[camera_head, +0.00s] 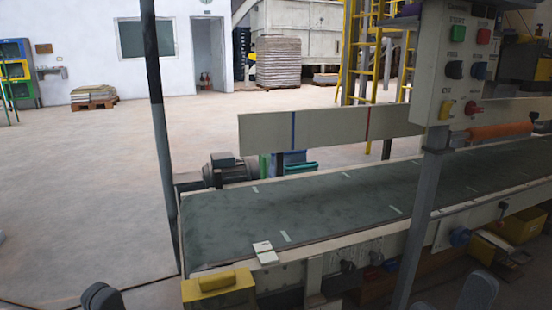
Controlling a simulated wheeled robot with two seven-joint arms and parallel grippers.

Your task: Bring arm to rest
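My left gripper (102,297) shows only as a dark rounded piece at the bottom left edge, over the floor left of the conveyor. Most of it is cut off, so its opening cannot be made out. A similar dark piece, which looks like part of my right gripper (477,293), shows at the bottom right edge, in front of the conveyor frame. Its fingers cannot be told apart either. No object is visible in either one.
A conveyor with a dark green belt (330,205) crosses ahead, its belt empty. A yellow box (218,289) sits at its near left corner. A control box (462,62) on a grey post (420,225) stands at right. A dark pole (163,140) stands at left. Floor left is open.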

